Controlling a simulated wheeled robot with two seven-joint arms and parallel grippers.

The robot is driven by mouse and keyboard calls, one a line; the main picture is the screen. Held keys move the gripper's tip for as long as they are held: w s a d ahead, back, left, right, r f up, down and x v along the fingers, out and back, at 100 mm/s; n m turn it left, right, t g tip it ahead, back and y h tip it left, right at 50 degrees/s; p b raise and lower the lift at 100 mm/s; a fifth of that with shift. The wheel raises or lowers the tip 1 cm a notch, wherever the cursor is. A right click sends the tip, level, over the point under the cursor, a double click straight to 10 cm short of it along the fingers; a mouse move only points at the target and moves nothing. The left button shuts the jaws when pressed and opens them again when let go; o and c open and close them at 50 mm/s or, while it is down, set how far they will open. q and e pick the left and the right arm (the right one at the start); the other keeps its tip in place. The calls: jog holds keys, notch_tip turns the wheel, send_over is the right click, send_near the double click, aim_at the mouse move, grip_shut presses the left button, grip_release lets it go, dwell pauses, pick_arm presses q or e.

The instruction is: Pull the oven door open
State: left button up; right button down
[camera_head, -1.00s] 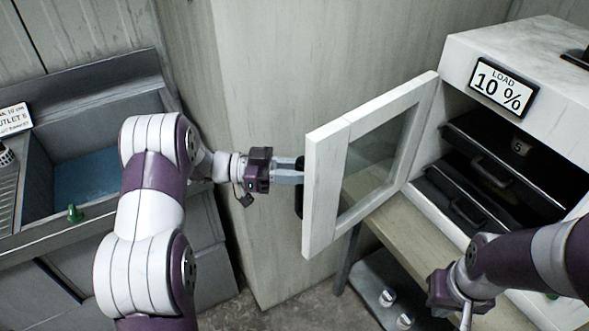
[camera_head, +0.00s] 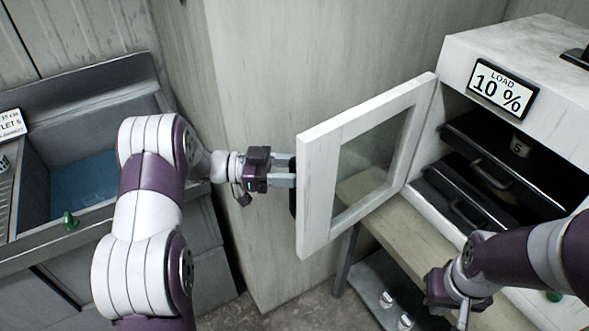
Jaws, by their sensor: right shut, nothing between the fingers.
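The oven (camera_head: 540,60) stands at the right with its white door (camera_head: 318,200) swung wide open toward the left. The door has a glass window (camera_head: 372,155), and its hinge side meets the oven front. My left gripper (camera_head: 285,172) is at the dark handle (camera_head: 292,203) on the door's outer face, near the free edge. Its fingers are closed around the handle, with the tips partly hidden by the door. My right gripper (camera_head: 462,314) is shut and empty at the lower right, below the oven opening, partly cut by the frame's bottom edge.
Dark drawers or trays (camera_head: 480,190) with handles sit inside the oven. A load sign (camera_head: 501,91) is on its top front. A wooden bench (camera_head: 400,225) lies under it, with a lower shelf (camera_head: 375,285). A grey sink unit (camera_head: 80,225) stands at the left.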

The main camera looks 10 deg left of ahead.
pick_arm(q)
jog(key=s+a+b, duration=0.2)
jog(key=a+b, duration=0.1)
jog(key=a, duration=0.9)
jog(key=shift+a, duration=0.2)
